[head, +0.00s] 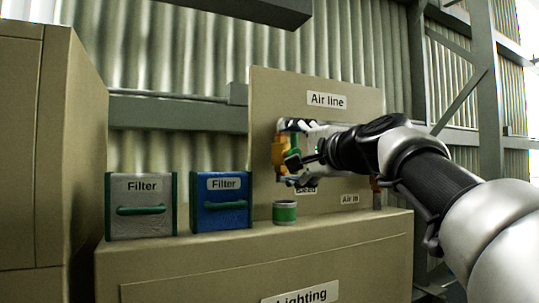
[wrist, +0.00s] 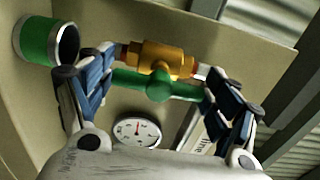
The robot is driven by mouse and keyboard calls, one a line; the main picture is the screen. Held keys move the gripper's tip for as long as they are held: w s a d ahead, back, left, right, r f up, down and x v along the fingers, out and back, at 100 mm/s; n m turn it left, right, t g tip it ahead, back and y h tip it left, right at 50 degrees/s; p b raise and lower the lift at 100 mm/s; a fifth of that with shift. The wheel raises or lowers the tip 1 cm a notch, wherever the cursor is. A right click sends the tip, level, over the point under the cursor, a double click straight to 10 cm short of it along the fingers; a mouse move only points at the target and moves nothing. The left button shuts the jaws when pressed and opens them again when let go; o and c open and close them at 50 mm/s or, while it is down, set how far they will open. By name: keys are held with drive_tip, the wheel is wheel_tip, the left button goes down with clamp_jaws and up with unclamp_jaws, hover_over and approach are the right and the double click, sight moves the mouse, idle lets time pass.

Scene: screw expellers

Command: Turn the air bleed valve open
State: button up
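The air bleed valve (head: 278,155) is an orange-brass body with a green lever handle on the upright "Air line" panel; a label below it is partly hidden. In the wrist view the brass body (wrist: 150,56) lies across the upper middle, with its green handle (wrist: 160,86) parallel along it. My gripper (wrist: 160,70) is open, with one blue-padded finger near each end of the handle. I cannot tell whether either finger touches it. In the head view my gripper (head: 288,153) is at the valve, reaching in from the right and hiding part of it.
A green cup-like cylinder (head: 285,213) stands on the cabinet top below the valve. A grey filter box (head: 141,190) and a blue filter box (head: 222,216) are to the left. A pressure gauge (wrist: 137,131) shows between my fingers. A tall tan cabinet (head: 85,150) bounds the left.

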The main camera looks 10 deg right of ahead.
drive_tip(key=shift+o, duration=1)
drive_tip(key=v, duration=0.7)
drive_tip(key=shift+s, duration=0.2)
drive_tip(key=s+a+f+n+g+b, duration=0.15)
drive_tip(key=s+f, duration=0.25)
drive_tip(key=f, duration=0.5)
drive_tip(key=s+a+f+n+g+h+b, duration=0.1)
drive_tip(key=s+a+f+n+g, duration=0.15)
drive_tip(key=f, duration=0.65)
drive_tip(key=s+a+f+n+g+b, duration=0.15)
drive_tip(key=s+f, duration=0.25)
drive_tip(key=f, duration=0.5)
drive_tip(key=s+d+f+n+g+h+b, duration=0.1)
drive_tip(key=s+f+n+g, duration=0.1)
drive_tip(key=s+f, duration=0.4)
drive_tip(key=s+d+f+n+g+h+b, duration=0.1)
drive_tip(key=s+f+n+g+h, duration=0.1)
drive_tip(key=s+f, duration=0.5)
drive_tip(key=s+d+f+n+g+h+b, duration=0.1)
drive_tip(key=s+f, duration=0.5)
drive_tip(key=f, duration=0.9)
drive_tip(key=n+g+b, duration=0.1)
drive_tip(key=n+g, duration=0.1)
drive_tip(key=n, duration=0.1)
drive_tip(key=shift+s+d+f+n+h, duration=0.15)
drive_tip(key=shift+d+f+n+h, duration=0.15)
drive_tip(key=shift+d+n, duration=0.1)
